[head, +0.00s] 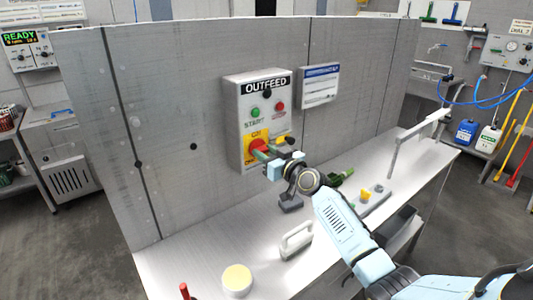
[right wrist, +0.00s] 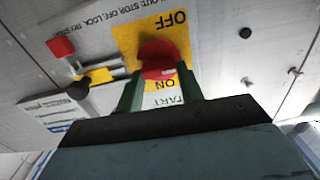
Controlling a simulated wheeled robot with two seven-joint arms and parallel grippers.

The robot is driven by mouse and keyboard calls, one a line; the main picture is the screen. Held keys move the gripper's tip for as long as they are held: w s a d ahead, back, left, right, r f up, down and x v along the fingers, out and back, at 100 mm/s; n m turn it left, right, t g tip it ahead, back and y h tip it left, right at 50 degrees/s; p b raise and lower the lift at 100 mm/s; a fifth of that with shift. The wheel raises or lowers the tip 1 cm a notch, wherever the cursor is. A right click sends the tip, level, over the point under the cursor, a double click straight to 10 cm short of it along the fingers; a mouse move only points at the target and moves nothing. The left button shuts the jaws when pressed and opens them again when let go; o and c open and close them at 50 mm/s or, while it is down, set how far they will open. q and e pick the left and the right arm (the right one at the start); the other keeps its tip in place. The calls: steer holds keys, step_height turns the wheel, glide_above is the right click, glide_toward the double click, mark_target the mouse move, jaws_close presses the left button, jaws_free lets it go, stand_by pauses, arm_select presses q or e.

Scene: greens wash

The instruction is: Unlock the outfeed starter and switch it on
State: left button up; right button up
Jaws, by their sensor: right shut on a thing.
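The grey outfeed starter box (head: 236,120) is on the upright panel, with a green START button (head: 255,112) and a red button (head: 280,106) above its switch. The red rotary handle (right wrist: 157,57) sits on a yellow plate (right wrist: 128,38) marked OFF and ON. My right gripper (head: 264,153) is at this handle, its green fingers (right wrist: 158,84) shut on it from either side. I cannot tell which mark the handle points to. Beside the plate are a small red block (right wrist: 61,47) and a yellow piece (right wrist: 98,77); whether they form a lock is unclear. My left gripper is out of view.
A blue-headed notice (head: 320,86) hangs right of the box. On the bench below are a white handled tool (head: 297,240), a yellow-topped tub (head: 237,278) and a yellow knob (head: 365,195) on a grey base. The bench's left part is mostly clear.

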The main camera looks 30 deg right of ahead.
steer(key=m, duration=0.4)
steer(key=shift+m, duration=0.3)
steer(key=m, duration=0.4)
steer(key=shift+d+m, duration=0.15)
steer(key=shift+m, duration=0.15)
steer(key=m, duration=0.4)
steer(key=shift+f+p, duration=0.15)
steer(key=shift+p, duration=0.25)
steer(key=shift+f+m+p, duration=0.1)
steer(key=shift+m+p, duration=0.35)
steer(key=shift+m, duration=1.75)
steer(key=o, duration=1)
steer(key=shift+d, duration=0.1)
